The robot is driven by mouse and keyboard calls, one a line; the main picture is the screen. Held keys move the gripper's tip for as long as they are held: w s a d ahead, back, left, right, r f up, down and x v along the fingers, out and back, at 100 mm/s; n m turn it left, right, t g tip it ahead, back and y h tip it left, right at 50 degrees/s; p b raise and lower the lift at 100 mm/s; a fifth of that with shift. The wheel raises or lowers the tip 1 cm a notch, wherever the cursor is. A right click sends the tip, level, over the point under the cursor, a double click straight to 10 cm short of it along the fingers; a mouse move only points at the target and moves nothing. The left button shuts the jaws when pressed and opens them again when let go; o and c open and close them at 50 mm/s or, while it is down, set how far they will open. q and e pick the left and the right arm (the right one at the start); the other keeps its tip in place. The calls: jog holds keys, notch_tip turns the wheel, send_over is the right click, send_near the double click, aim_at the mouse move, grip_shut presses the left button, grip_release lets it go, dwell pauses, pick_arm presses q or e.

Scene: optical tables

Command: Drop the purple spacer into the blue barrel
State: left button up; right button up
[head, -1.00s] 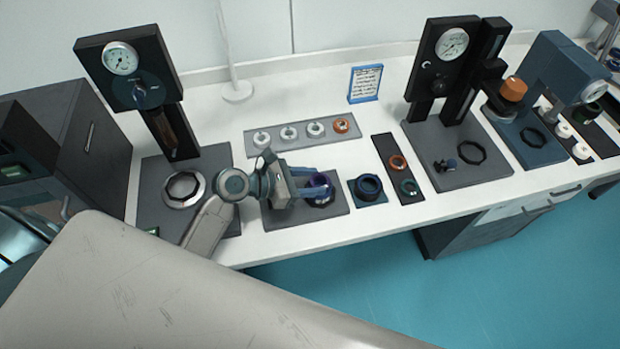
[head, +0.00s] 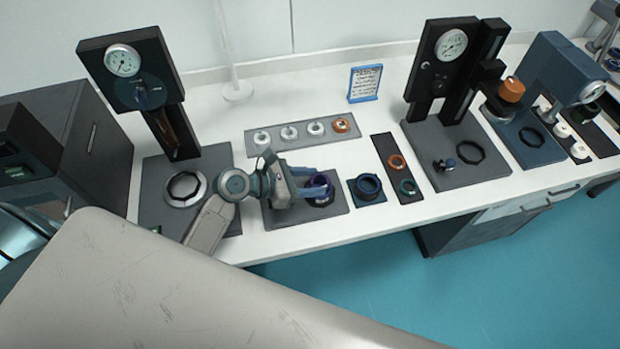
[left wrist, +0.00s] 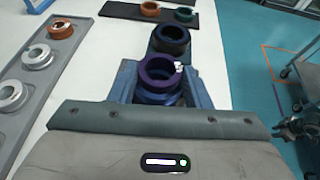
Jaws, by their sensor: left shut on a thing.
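The purple spacer (left wrist: 157,82) is a short ring, held level between the two blue fingers of my left gripper (head: 319,187). The gripper is shut on it. In the left wrist view, a dark blue round part, which looks like the blue barrel (left wrist: 155,98), shows just below the spacer, between the fingers. It stands on a grey plate (head: 285,215) in the head view, mostly hidden by the gripper. I cannot tell whether the spacer touches it. My right gripper is not in view.
A dark navy ring (head: 369,185) on a small blue mat is just right of the gripper. A black strip (head: 384,149) holds an orange and a green ring. A grey tray (head: 257,151) with several rings lies behind. Gauge presses stand left and right.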

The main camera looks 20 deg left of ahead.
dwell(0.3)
pick_arm(q)
jog(key=o, duration=1)
jog(key=shift+o, duration=0.2)
jog(key=shift+r, duration=0.15)
notch_tip(320, 180, up, 6)
jog(key=p, duration=0.8)
jog(key=shift+f, duration=0.2)
